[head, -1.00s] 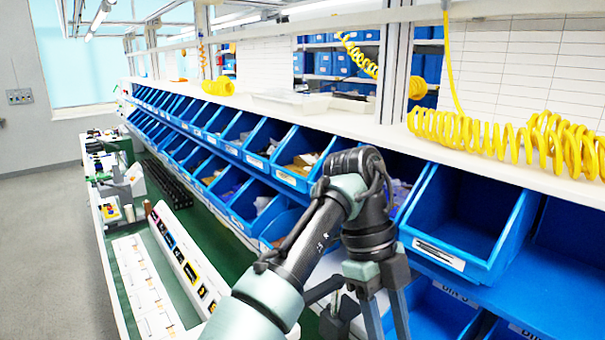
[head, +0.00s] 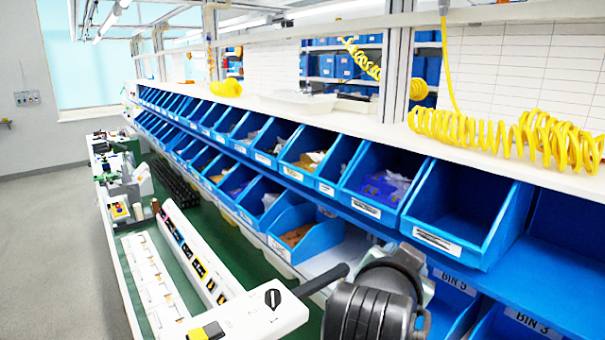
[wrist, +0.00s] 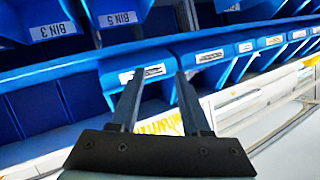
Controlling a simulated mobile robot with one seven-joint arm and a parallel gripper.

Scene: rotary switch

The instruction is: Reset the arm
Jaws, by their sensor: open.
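Blue bins lie beyond the fingertips in that view. A rotary switch (head: 272,298) with a black knob sits on a white panel (head: 240,322) at the bottom of the head view, left of my arm. The switch does not show in the wrist view.
Rows of blue bins (head: 455,215) run along the bench, several holding parts. A yellow coiled hose (head: 490,135) lies on the white shelf above. A yellow block (head: 207,331) is on the panel left of the switch. Open floor (head: 60,240) lies to the left.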

